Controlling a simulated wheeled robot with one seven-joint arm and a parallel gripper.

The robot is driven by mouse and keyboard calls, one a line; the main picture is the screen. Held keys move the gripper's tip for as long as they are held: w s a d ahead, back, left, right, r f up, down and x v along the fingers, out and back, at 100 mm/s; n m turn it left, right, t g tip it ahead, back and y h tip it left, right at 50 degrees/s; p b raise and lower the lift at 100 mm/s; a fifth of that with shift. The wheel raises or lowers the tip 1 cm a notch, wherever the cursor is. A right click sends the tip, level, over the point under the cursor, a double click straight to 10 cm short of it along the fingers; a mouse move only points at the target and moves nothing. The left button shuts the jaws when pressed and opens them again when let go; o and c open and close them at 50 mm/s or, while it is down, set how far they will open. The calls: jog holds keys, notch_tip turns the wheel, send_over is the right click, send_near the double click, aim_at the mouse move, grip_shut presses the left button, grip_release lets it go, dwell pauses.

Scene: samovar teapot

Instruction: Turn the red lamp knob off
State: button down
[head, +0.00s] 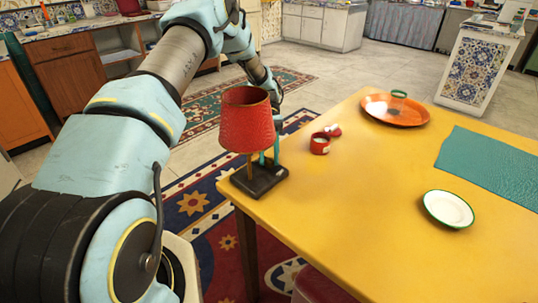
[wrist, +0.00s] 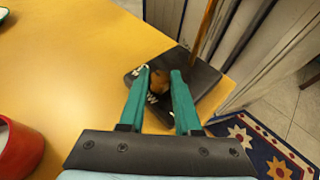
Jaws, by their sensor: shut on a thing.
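The lamp has a red shade (head: 247,120) and a dark square base (head: 259,181) at the table's near left corner. My gripper (head: 269,158) is behind the shade in the head view, its teal fingers reaching down to the base. In the wrist view my gripper (wrist: 160,73) has its fingertips on either side of a small golden-brown knob (wrist: 160,83) on the dark base (wrist: 205,82). It is shut on that knob. The fingers hide part of the knob, so its turn angle is unclear.
The yellow table (head: 350,220) carries a small red tin (head: 320,144) with another red piece beside it. The table's middle is clear.

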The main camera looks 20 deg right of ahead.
jog(key=c, duration=0.6)
grip_release()
jog(key=v, duration=0.5)
jog(key=shift+w+r, duration=0.3)
jog(key=shift+r, duration=0.05)
jog(key=shift+w+d+r+p, duration=0.2)
jog(key=shift+w+p, duration=0.3)
jog(key=shift+p, duration=0.25)
jog(key=shift+w+d+p, duration=0.1)
jog(key=shift+w+p, duration=0.2)
jog(key=shift+f, duration=0.1)
